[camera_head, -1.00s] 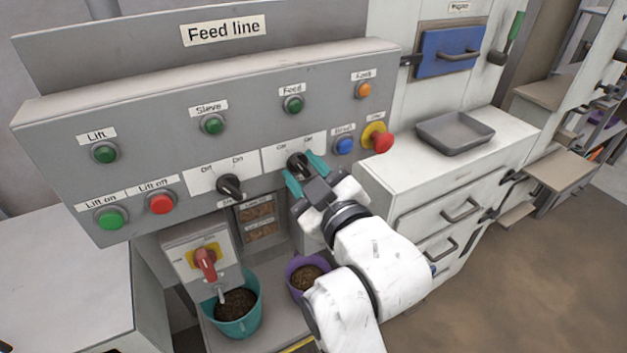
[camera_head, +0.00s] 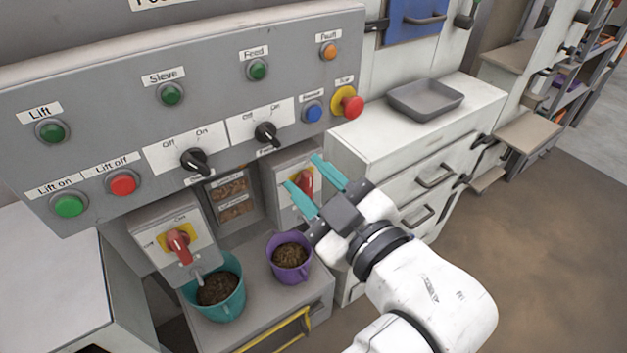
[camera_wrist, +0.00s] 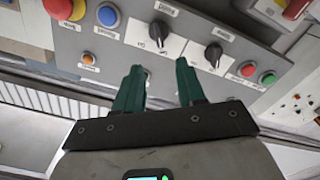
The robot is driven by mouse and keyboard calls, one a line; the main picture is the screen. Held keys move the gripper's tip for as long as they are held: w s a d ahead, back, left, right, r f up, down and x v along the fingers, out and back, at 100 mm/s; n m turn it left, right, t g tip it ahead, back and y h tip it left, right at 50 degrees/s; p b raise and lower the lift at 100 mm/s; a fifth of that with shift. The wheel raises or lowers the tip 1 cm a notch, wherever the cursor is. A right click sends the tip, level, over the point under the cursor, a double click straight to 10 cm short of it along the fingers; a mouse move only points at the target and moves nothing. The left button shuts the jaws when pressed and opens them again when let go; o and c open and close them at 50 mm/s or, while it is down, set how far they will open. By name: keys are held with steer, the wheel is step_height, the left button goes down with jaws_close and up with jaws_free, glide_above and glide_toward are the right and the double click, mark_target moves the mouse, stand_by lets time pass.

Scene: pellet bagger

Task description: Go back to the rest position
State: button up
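My gripper (camera_head: 308,190) has two teal fingers held apart with nothing between them. It hangs in front of the feed line panel (camera_head: 110,150), below and to the right of the right black selector knob (camera_head: 266,133), apart from it. In the wrist view the open fingers (camera_wrist: 160,88) point toward the panel, with the black knobs (camera_wrist: 159,31) beyond them. In the head view my fingers partly cover a red rotary handle (camera_head: 305,180) on a box under the panel.
A teal bucket (camera_head: 232,302) and a purple bucket (camera_head: 304,270), both holding brown pellets, stand below the panel. A white cabinet (camera_head: 400,140) with a grey tray (camera_head: 424,112) stands to the right. Open brown floor (camera_head: 540,250) lies at the right.

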steer(key=s+d+f+m+g+h, duration=0.2)
steer(key=d+f+m+g+h, duration=0.1)
steer(key=d+f, duration=0.55)
steer(key=s+d+f+m+g+h, duration=0.25)
steer(key=d+f, duration=0.25)
steer(key=f, duration=0.7)
steer(key=s+d+f+m+g+h, duration=0.2)
steer(key=s+d+f+m+g, duration=0.2)
steer(key=s+d+f, duration=0.3)
steer(key=s+d+f+m+g+h, duration=0.2)
steer(key=s+d+f+m+g, duration=0.2)
steer(key=s, duration=1)
step_height(320, 180, down, 4)
steer(key=d, duration=0.3)
steer(key=shift+r+h, duration=0.25)
steer(key=shift+h, duration=0.1)
